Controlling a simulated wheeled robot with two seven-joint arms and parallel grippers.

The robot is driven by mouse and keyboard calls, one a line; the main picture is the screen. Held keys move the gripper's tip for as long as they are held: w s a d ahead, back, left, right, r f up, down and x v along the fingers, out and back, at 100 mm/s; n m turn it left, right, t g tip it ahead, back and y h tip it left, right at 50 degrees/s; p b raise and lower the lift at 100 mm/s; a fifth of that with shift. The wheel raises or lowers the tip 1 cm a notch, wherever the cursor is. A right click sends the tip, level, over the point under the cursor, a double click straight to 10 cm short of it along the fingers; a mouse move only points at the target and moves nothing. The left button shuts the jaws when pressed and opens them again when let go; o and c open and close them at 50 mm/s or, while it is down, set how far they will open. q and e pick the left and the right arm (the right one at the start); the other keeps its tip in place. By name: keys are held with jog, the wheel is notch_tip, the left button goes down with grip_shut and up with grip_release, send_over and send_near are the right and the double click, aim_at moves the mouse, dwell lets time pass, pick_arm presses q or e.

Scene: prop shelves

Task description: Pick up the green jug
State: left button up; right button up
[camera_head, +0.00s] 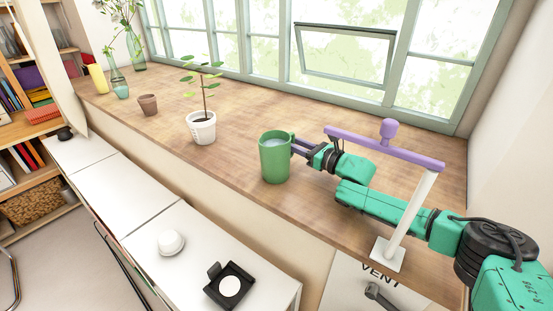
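The green jug (274,162) stands upright on the wooden counter, close to its front edge, with its open top showing a pale inside. Its handle is on the right side. My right gripper (296,147) comes in from the right, with its dark fingers at the jug's handle side. The fingertips are partly hidden by the jug and handle, so I cannot tell whether they grip it. My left gripper is not in view.
A white post with a purple bar (420,158) stands in front of my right arm. A potted plant (201,128) and a brown pot (148,104) stand to the left on the wooden counter (240,110). Windows line the back. Lower white cabinets hold a black tray (213,291).

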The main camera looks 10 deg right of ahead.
jog(key=shift+s+d, duration=0.1)
jog(key=shift+d, duration=0.1)
grip_shut()
dwell(1.0)
jog(key=shift+r, duration=0.15)
